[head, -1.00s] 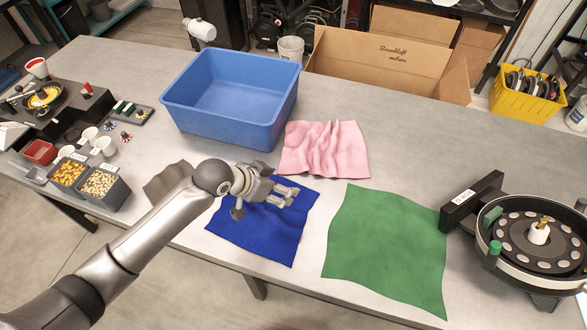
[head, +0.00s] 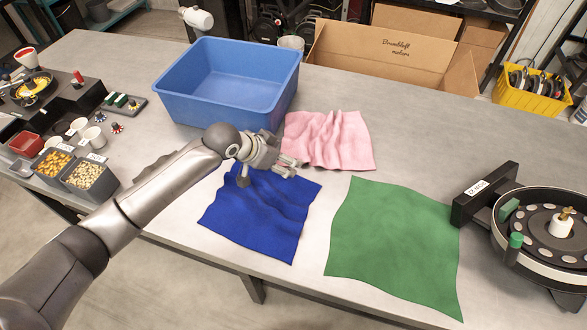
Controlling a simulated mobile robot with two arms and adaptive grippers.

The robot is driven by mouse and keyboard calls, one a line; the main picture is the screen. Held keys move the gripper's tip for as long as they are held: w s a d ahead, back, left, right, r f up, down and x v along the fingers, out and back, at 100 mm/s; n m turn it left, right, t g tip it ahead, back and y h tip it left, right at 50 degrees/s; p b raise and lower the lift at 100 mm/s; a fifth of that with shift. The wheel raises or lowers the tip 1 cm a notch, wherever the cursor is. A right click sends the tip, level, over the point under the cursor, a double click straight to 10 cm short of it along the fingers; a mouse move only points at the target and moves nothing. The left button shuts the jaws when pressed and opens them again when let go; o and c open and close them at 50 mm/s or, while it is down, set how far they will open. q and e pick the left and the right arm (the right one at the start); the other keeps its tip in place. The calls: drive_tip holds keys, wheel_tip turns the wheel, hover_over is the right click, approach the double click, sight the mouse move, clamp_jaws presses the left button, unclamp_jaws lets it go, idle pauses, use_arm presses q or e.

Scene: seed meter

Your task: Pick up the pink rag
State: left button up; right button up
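The pink rag (head: 332,141) lies crumpled into ridges on the grey table, just right of the blue bin and above the blue rag in the head view. My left gripper (head: 291,168) is over the upper edge of the blue rag (head: 262,217), close to the pink rag's lower left corner. Its fingers look spread apart, with nothing seen between them. Whether a fingertip touches the pink rag cannot be told. My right gripper is out of view.
The blue bin (head: 184,106) stands behind my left gripper. A green rag (head: 394,240) lies flat to the right, beside a round seed meter (head: 538,246). Small containers with seeds (head: 89,177) stand at the left. A cardboard box (head: 390,60) is beyond the table.

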use_arm(q)
drive_tip(key=shift+x, duration=0.75)
drive_tip(key=shift+b+x, duration=0.6)
drive_tip(key=shift+x, duration=0.5)
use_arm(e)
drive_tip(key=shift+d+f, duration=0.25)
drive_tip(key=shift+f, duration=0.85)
use_arm(q)
drive_tip(key=shift+c, duration=0.2)
drive_tip(key=shift+s+f, duration=0.15)
drive_tip(key=shift+f, duration=0.05)
drive_tip(key=c, duration=0.9)
drive_tip(key=shift+s+f, duration=0.1)
drive_tip(key=shift+s, duration=0.1)
clamp_jaws()
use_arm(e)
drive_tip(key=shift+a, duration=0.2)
use_arm(q)
wheel_tip(320, 180, up, 13)
drive_tip(key=p, duration=1.1)
drive_tip(key=shift+w+f, duration=0.2)
drive_tip(key=shift+w, duration=0.1)
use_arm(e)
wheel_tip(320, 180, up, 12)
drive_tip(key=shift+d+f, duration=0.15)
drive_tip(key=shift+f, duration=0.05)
